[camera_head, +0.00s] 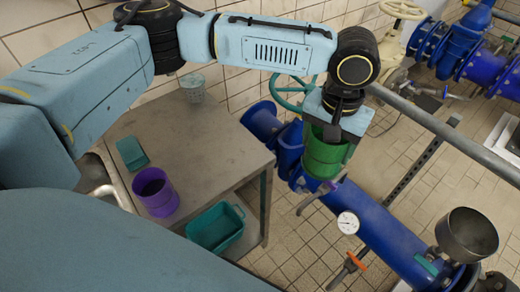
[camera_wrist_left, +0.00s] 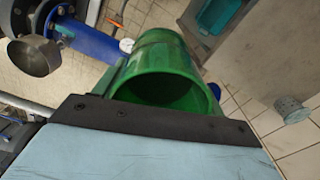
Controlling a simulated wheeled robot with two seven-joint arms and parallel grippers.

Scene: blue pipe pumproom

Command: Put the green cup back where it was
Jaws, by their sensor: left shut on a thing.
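The green cup (camera_head: 322,155) is held by my left gripper (camera_head: 330,142), out past the right edge of the table and above the blue pipe. In the left wrist view the green cup (camera_wrist_left: 165,70) fills the middle, its open mouth facing the camera, with the gripper's edges at its sides. The gripper is shut on it. The grey table (camera_head: 200,135) stands to the left of the cup. My right gripper is not in view.
A teal bin (camera_head: 216,227) sits lower by the table's front. A blue pipe (camera_head: 390,240) with a gauge (camera_head: 348,222) runs right. The table's middle is clear.

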